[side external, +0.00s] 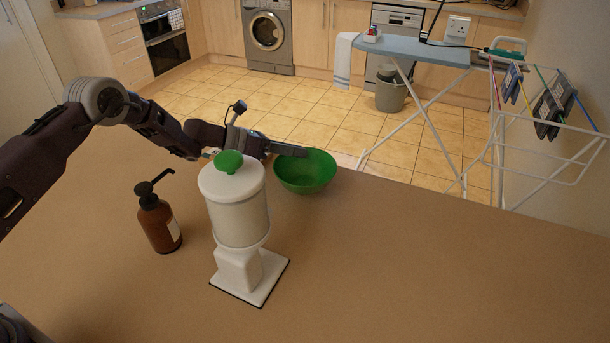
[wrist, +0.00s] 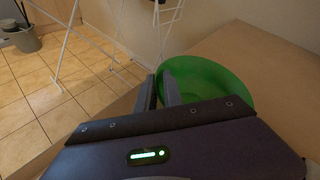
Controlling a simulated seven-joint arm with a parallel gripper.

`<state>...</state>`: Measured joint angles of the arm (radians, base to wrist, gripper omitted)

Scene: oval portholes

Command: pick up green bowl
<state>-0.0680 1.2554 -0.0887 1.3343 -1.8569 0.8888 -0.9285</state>
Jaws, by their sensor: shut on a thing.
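A green bowl (side external: 308,176) is upright at the far edge of the brown table, behind the white dispenser in the side view. It also shows in the wrist view (wrist: 215,84), just past my fingers. My gripper (side external: 296,151) is shut on the bowl's rim, with one finger inside the bowl and one outside in the wrist view (wrist: 160,92). In the side view the fingers reach the bowl's rim from the left. I cannot tell whether the bowl's base touches the table.
A white dispenser with a green knob (side external: 238,205) stands in front of my gripper on the table (side external: 420,270). A brown pump bottle (side external: 159,222) stands left of it. The table's right side is clear. A drying rack (side external: 545,135) and ironing board (side external: 415,50) stand on the floor beyond.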

